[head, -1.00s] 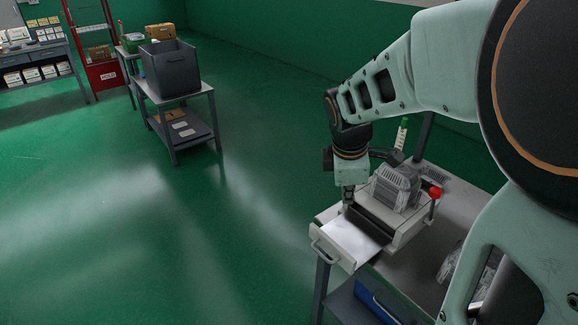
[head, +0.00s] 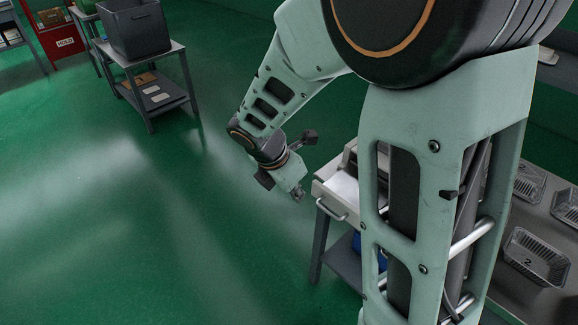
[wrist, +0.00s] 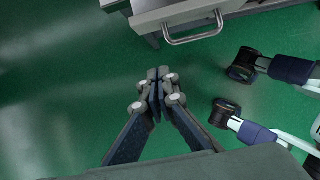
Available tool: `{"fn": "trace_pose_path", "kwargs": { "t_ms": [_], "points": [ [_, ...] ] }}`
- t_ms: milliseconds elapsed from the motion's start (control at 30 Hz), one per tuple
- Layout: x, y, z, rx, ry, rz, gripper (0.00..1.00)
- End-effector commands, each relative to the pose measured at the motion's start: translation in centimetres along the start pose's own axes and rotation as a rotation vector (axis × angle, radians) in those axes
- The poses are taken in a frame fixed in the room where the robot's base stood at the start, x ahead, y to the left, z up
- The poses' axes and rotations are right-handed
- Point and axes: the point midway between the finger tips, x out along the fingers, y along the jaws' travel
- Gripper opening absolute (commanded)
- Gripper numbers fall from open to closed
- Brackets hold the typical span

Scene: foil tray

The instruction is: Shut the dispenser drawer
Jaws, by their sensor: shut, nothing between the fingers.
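The dispenser drawer (head: 341,190) stands pulled out past the table's edge, with a bar handle (head: 331,209) on its front. In the wrist view the drawer front (wrist: 172,13) and its handle (wrist: 193,28) are at the top, beyond my fingertips. My gripper (head: 299,194) is in the air to the left of the drawer, apart from it. In the wrist view my gripper (wrist: 158,76) has its fingers together with nothing between them. Most of the dispenser is hidden behind my arm in the head view.
Foil trays (head: 536,256) sit on the table at the right. A blue bin (head: 356,243) is on the shelf below. A dark crate (head: 134,30) stands on a cart at the upper left. The green floor left of the drawer is clear.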

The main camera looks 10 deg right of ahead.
Motion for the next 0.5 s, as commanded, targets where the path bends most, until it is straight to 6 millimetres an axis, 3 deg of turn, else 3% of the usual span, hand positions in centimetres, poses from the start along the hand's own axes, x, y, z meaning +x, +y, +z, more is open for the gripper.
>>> {"fn": "trace_pose_path", "kwargs": {
  "t_ms": [33, 233, 500],
  "points": [
    [1.5, -0.2, -0.2, 0.000, 0.002, -0.006, 0.00],
    [5.7, -0.1, -0.2, -0.001, 0.002, -0.005, 0.00],
    [6.7, 0.0, 3.2, 0.003, 0.001, 0.000, 0.00]
  ]
}}
